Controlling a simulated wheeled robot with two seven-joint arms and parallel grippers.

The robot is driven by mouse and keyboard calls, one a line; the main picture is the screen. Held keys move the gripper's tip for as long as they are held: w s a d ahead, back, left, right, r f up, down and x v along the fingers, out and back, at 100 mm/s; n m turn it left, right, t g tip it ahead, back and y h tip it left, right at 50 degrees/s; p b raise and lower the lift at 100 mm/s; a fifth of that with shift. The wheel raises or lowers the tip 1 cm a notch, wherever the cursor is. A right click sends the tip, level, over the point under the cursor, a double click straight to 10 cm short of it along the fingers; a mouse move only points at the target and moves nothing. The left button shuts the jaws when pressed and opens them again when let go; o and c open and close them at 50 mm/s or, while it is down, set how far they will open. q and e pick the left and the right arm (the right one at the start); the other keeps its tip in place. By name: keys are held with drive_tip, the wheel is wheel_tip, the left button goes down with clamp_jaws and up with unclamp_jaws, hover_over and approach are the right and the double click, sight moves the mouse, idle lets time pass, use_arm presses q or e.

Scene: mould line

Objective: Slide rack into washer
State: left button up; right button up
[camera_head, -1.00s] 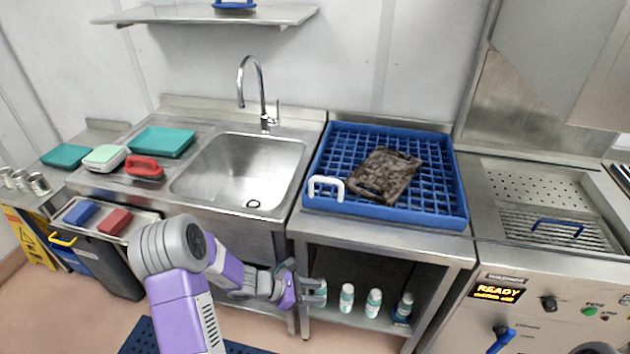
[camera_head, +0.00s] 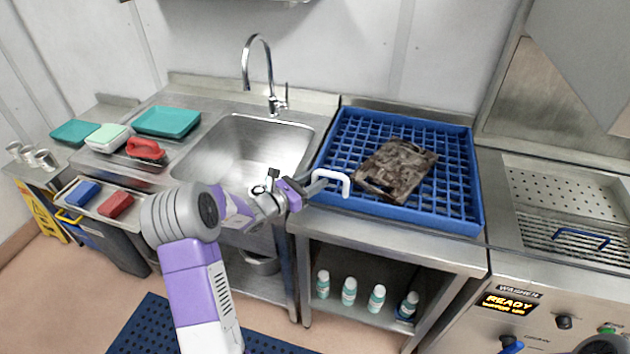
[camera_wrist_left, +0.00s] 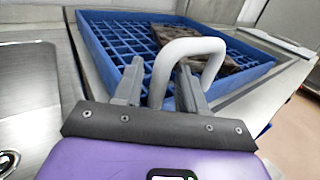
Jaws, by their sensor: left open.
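The blue dish rack (camera_head: 465,190) sits on the steel table between the sink and the washer. A dirty brown board (camera_head: 397,171) lies in it. A white handle (camera_head: 331,181) stands at its front left corner. My left gripper (camera_head: 316,184) is open at this handle. In the left wrist view the fingers (camera_wrist_left: 160,88) stand on either side of the white handle (camera_wrist_left: 186,48), not closed on it. The washer (camera_head: 540,300) is at the right, its panel reading READY, with a perforated steel bed (camera_head: 565,190). My right gripper is not in view.
The sink (camera_head: 245,150) with its tall tap is left of the rack. Several bottles (camera_head: 349,291) stand on the shelf below the table. A blue handle (camera_head: 580,238) lies over the washer's bed. Teal trays and a red brush are at the left.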

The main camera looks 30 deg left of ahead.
use_arm(q)
drive_tip(key=shift+w+d, duration=0.15)
drive_tip(key=shift+w, duration=0.15)
drive_tip(key=shift+c, duration=0.2)
clamp_jaws()
